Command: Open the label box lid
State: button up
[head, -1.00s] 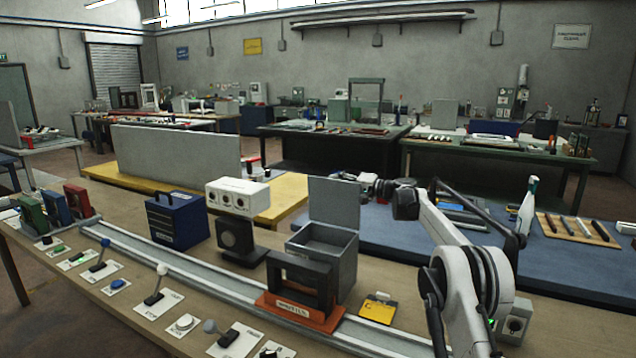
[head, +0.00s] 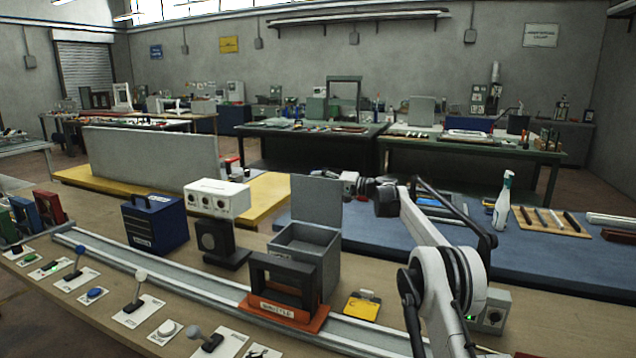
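A grey open-topped box (head: 324,266) stands on the wooden bench, with a small label on its front partly hidden by a black frame. I take it to be the label box. Its flat grey lid (head: 316,201) stands upright at the back edge, so the box is open; the inside looks empty from here. My gripper (head: 325,174) is at the end of my white and black arm, behind the lid's upper right edge. The lid partly hides it, and its fingers are too small to read. I cannot tell whether it touches the lid.
A black frame on an orange base (head: 283,309) stands in front of the box on a metal rail (head: 185,282). A black stand (head: 218,243), a white block (head: 217,198) and a blue case (head: 155,222) are to the left. A yellow card holder (head: 362,306) lies to the right.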

jog(key=v, duration=1.2)
